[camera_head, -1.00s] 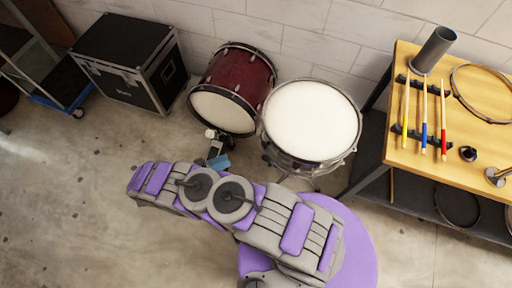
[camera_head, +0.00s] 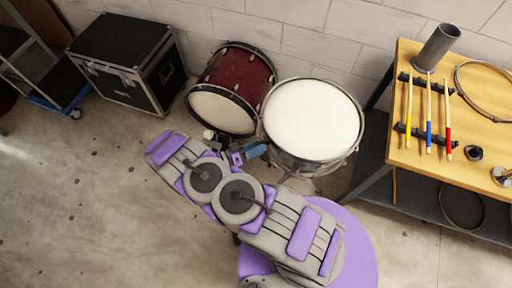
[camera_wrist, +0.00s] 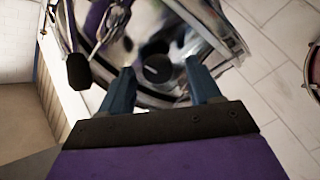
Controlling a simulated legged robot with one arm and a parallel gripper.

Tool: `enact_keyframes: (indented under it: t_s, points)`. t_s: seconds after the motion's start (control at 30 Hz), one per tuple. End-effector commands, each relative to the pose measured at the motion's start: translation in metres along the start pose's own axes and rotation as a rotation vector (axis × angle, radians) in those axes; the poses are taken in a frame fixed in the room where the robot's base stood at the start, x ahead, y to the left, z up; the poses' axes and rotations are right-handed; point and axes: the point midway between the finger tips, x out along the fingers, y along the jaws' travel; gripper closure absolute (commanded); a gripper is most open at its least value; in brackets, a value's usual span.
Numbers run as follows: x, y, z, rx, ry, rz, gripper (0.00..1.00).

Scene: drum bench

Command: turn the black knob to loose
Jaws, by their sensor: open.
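In the wrist view a round black knob (camera_wrist: 157,68) with a small white mark shows against the shiny chrome shell of the snare drum. The drum (camera_head: 312,121), with a white head, stands in front of the wall in the head view; the knob cannot be made out there. My gripper (camera_wrist: 161,83) is open, with one blue finger to each side of the knob in the picture. Whether the fingers reach around it or stop short of it is unclear. In the head view my gripper (camera_head: 251,153) is at the drum's lower left side.
A dark, rounded part (camera_wrist: 79,71) on a metal rod is left of the fingers. A red drum (camera_head: 233,87) stands close by on the left. A wooden bench (camera_head: 417,151) with sticks is at the right. Open floor lies left.

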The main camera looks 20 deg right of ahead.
Motion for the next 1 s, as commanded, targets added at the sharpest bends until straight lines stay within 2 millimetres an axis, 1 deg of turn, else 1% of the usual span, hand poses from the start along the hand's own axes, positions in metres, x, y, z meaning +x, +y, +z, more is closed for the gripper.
enact_keyframes:
  t_s: [0.27,0.37,0.87,1.0]
  points:
    - [0.0001,0.0003,-0.0001,-0.001,0.003,0.003,0.37]
    - [-0.0004,0.0002,-0.0002,-0.001,0.003,0.004,0.45]
    - [0.0021,-0.0007,0.0002,-0.002,0.000,0.001,0.93]
    - [0.0030,-0.0007,0.0001,-0.006,-0.001,0.000,0.93]
